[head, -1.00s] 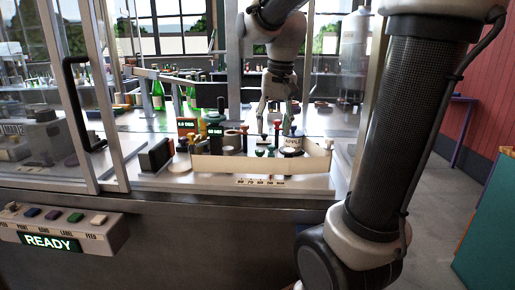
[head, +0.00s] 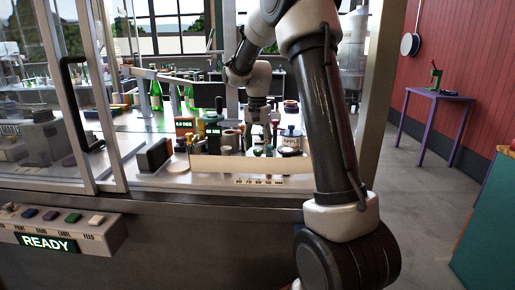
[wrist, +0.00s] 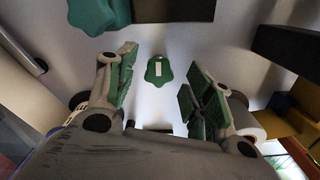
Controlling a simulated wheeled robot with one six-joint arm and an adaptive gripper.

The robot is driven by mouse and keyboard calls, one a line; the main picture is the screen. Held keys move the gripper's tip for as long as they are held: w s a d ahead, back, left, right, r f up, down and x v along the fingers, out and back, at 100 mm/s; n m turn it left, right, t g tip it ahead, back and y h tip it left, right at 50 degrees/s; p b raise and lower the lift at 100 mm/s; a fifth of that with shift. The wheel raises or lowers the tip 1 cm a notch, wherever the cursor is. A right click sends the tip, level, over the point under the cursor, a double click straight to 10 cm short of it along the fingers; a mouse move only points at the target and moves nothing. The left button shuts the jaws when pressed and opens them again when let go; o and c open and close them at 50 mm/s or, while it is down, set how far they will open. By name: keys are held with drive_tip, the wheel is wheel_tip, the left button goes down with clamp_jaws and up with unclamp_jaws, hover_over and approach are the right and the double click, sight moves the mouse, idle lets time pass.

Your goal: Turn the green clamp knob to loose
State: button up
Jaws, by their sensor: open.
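A small green lobed knob (wrist: 158,72) with a white mark on top shows in the wrist view. It lies between and beyond the spread fingers of my gripper (wrist: 158,84), with a visible gap on both sides, so nothing is held. A larger green lobed part (wrist: 97,14) is at the top left of that view. I cannot tell for certain which of the two is the clamp knob. In the head view my gripper is low over the crowded bench top, its fingertips largely hidden among small parts.
A cream low wall (head: 245,165) runs along the bench front. A dark block (head: 154,155) stands at left, a labelled pot (head: 291,143) at right. Glass door panels (head: 50,100) and a post bound the opening. A dark bar (wrist: 287,50) is at right in the wrist view.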

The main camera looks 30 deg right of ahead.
drive_tip(key=shift+f, duration=0.7)
drive_tip(key=shift+c, duration=0.2)
drive_tip(key=c, duration=1)
drive_tip(key=shift+o, duration=0.2)
